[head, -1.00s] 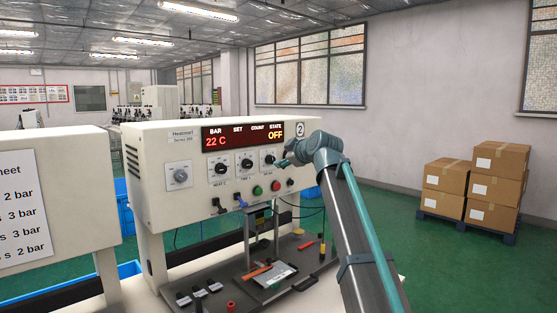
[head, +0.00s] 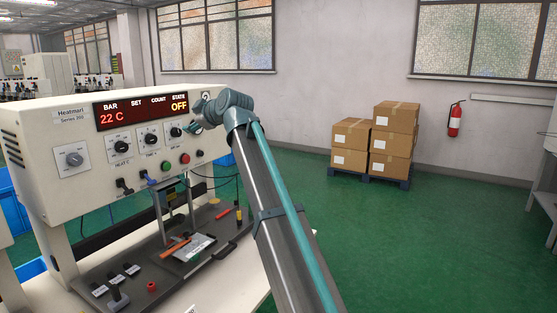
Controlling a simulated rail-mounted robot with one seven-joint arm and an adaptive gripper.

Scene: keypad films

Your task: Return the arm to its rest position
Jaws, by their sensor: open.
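My gripper (head: 192,122) shows in the head view at the end of my raised arm, in front of the right part of the machine's panel. Its fingers are small in the picture and it holds nothing that I can see. It is close to the right-hand dial (head: 176,132); I cannot tell whether it touches the dial. The heat-press machine (head: 50,190) has a red display (head: 140,110) that reads 22 C and OFF. My arm hides part of the panel's right edge.
The press bed (head: 130,270) holds a film plate (head: 193,248), an orange-handled tool (head: 175,246) and a red knob (head: 152,286). Stacked boxes (head: 385,140) stand on a pallet by the wall. A fire extinguisher (head: 455,119) hangs at right. The green floor (head: 400,240) right of my arm is clear.

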